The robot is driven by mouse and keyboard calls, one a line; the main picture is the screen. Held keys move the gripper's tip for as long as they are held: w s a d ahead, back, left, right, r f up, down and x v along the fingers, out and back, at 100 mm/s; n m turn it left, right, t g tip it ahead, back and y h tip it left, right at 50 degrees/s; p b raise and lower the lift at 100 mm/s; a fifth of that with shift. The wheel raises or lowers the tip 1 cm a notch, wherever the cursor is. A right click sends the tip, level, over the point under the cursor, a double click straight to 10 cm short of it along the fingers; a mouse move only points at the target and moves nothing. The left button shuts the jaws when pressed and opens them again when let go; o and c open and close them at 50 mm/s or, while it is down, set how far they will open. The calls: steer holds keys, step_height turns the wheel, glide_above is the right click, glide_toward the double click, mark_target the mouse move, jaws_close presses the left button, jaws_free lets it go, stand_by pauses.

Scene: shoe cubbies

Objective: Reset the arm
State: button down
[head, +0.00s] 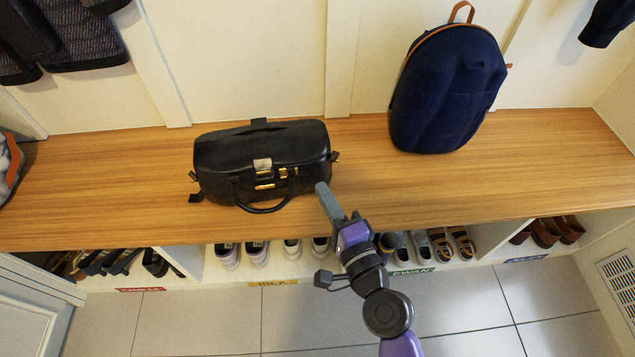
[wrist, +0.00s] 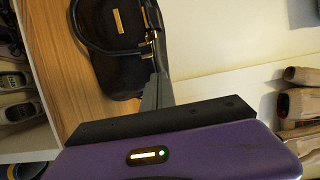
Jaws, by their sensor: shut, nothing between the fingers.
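My gripper (head: 322,188) is shut and empty. Its fingertips are at the right end of the black handbag (head: 262,160), over the wooden bench top (head: 360,200). I cannot tell whether they touch the bag. My purple and dark arm reaches up from the bottom of the head view. In the wrist view my gripper (wrist: 154,85) shows as a grey finger above the purple housing, close to the black bag (wrist: 115,45) with its gold clasp.
A navy backpack (head: 448,88) stands on the bench against the wall, right of my gripper. Cubbies under the bench hold several pairs of shoes (head: 244,254). Coats hang above at both sides. The bench between bag and backpack is clear; tiled floor (head: 205,320) lies in front.

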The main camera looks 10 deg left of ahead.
steer(key=shift+v, duration=2.8)
steer(key=s+d+r+n+t+h, duration=0.25)
steer(key=s+d+n+h, duration=0.45)
steer(key=s+d, duration=0.6)
steer(key=s+d+r+n+g+h, duration=0.1)
steer(key=s+d+n+h, duration=0.1)
steer(key=s+d, duration=0.45)
steer(key=s+d+n+g+h, duration=0.15)
steer(key=s+d, duration=0.25)
steer(key=s, duration=0.6)
step_height(320, 180, up, 26)
steer(key=p, duration=2.5)
